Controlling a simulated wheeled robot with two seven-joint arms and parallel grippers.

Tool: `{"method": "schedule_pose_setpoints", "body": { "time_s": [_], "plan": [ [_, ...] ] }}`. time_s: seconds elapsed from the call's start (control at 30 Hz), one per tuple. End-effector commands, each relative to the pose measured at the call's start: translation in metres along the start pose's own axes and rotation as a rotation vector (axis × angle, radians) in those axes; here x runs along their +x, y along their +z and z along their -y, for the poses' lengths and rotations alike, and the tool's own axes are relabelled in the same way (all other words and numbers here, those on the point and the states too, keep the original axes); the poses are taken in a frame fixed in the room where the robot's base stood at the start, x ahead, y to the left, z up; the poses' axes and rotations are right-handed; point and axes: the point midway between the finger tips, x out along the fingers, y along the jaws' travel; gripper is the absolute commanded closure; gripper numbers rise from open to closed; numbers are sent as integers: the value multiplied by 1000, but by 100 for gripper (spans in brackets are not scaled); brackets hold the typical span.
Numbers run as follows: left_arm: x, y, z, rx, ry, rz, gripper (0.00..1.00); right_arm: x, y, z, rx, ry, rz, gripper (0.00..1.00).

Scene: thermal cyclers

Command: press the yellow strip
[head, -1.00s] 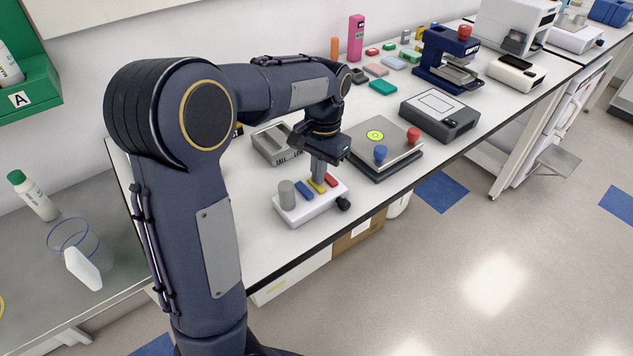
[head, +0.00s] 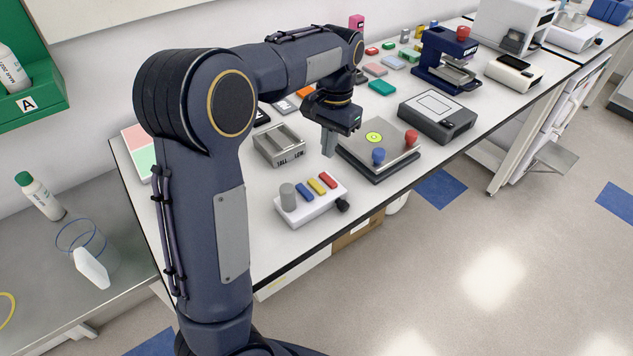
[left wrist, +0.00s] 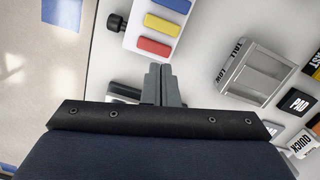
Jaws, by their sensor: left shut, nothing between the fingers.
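The yellow strip (head: 316,187) lies on top of a small white box (head: 318,207), between a blue strip (head: 304,191) and a red strip (head: 328,180). The box also carries a grey cylinder and a black side knob. In the left wrist view the yellow strip (left wrist: 162,25) is at the top, with the red strip (left wrist: 154,47) nearer the fingers. My left gripper (head: 328,150) is shut and empty. It is above the bench behind the white box, apart from the strips. In the left wrist view its fingertips (left wrist: 160,70) point toward the red strip. My right gripper is not in view.
A grey holder (head: 279,146) marked TALL and LOW stands left of my gripper. A grey plate device (head: 378,152) with blue and red knobs stands to its right. A dark flat device (head: 438,115) is further right. The bench's front edge is close to the white box.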

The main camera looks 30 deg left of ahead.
Motion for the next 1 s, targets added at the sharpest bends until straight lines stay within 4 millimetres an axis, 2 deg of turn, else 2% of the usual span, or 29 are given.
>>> {"method": "schedule_pose_setpoints", "body": {
  "time_s": [0.1,0.2,0.8,0.93,1.0],
  "plan": [
    [-18,0,0,0,0,-2,100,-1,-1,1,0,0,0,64],
    [-25,0,0,-1,0,0,100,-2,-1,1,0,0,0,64],
    [-27,2,0,-2,3,-1,100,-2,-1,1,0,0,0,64],
    [-29,18,2,-18,47,-36,100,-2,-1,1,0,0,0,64],
    [-30,38,2,-35,93,-79,100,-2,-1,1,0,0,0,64]
  ]
}}
